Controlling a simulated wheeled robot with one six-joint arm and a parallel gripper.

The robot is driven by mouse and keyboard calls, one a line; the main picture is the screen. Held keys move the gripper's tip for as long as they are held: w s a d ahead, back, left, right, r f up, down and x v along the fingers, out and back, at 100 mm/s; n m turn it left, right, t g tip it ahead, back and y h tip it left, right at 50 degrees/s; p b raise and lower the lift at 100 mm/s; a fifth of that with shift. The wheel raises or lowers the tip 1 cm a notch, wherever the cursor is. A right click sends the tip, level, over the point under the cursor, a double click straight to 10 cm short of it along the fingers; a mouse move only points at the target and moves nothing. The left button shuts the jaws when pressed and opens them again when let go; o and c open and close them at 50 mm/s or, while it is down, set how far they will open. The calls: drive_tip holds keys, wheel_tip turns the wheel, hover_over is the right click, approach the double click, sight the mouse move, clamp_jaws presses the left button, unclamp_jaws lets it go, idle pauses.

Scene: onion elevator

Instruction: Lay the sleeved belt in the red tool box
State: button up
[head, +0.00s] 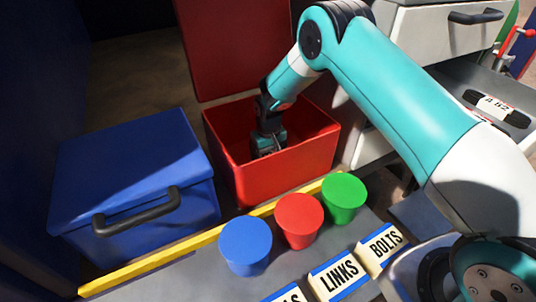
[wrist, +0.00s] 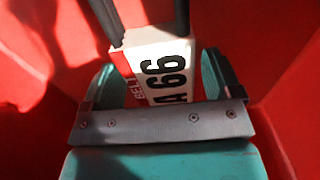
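The red tool box (head: 268,181) stands with its lid raised at the back. My gripper (head: 266,153) is down inside it, pointing downward. The belt's white sleeve (wrist: 162,62), with a red stripe reading "BELT" and black lettering "A 66", shows within the red walls in the wrist view. It lies slanted between my teal fingers, which are on both sides of it. Dark strands (wrist: 182,16) run from the sleeve's top edge. I cannot tell whether the fingers press on the sleeve or whether it rests on the floor. The head view hides the belt.
A closed blue box (head: 135,165) stands left of the red one. Blue (head: 246,245), red (head: 299,220) and green (head: 344,198) cups stand in front, near labelled blocks (head: 338,277). An open drawer at right holds another sleeved belt (head: 497,108), marked "A 82".

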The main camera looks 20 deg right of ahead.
wheel_tip(320, 180, up, 13)
drive_tip(key=b, duration=0.3)
drive_tip(key=s+a+r+n+y, duration=0.1)
drive_tip(key=s+a+r, duration=0.1)
drive_tip(key=s+r, duration=0.6)
drive_tip(key=s+r+n+y, duration=0.1)
drive_tip(key=s+r, duration=0.1)
drive_tip(key=s, duration=0.7)
drive_tip(key=s+a+r+n+y, duration=0.1)
drive_tip(key=s+r, duration=0.2)
drive_tip(key=s, duration=0.6)
drive_tip(key=s+a+r+n+y, duration=0.1)
drive_tip(key=s+r, duration=0.1)
drive_tip(key=s, duration=0.8)
drive_tip(key=shift+a+r+n, duration=0.25)
drive_tip(key=shift+r+n, duration=0.1)
drive_tip(key=shift+n, duration=0.05)
